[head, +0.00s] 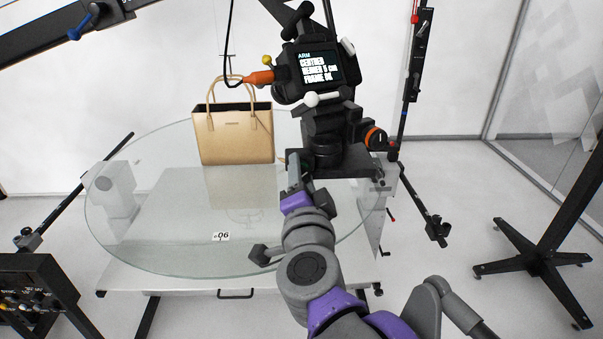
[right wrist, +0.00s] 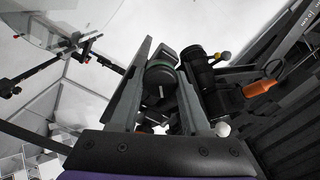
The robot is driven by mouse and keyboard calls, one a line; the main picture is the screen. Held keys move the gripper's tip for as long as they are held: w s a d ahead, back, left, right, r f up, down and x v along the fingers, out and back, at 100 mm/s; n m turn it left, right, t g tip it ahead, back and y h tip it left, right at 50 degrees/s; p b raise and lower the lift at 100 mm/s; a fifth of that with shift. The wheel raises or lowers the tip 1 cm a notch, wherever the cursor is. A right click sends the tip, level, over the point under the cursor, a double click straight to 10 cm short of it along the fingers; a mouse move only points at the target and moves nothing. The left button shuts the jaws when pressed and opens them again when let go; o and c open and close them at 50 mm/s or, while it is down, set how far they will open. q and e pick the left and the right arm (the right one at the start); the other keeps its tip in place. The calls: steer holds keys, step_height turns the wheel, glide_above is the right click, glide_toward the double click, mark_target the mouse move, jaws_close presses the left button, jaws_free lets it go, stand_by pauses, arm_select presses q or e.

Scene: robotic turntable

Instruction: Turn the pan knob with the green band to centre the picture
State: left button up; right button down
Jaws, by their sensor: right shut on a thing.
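The pan knob (right wrist: 160,82) is a dark round knob with a thin green band, between my fingers in the right wrist view. My right gripper (right wrist: 165,62) is shut on it, one finger on each side. In the head view my right gripper (head: 295,166) reaches the left side of the camera head's base, and the knob is hidden there. The camera's screen (head: 320,67) shows white text that seems to read "ARM", "CENTRED", a blurred line and "FRAME OK". My left gripper is not in view.
A second knob with an orange band (head: 375,138) is on the head's right side. A tan handbag (head: 233,133) stands on the round glass turntable (head: 150,235). An orange plug (head: 259,77) sticks out left of the screen. A black stand (head: 540,255) is at the right.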

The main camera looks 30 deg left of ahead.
steer(key=shift+c, duration=1.9)
jaws_free()
steer(key=b+v, duration=0.1)
steer(key=v, duration=0.9)
steer(key=shift+s+d, duration=0.2)
steer(key=shift+s, duration=0.15)
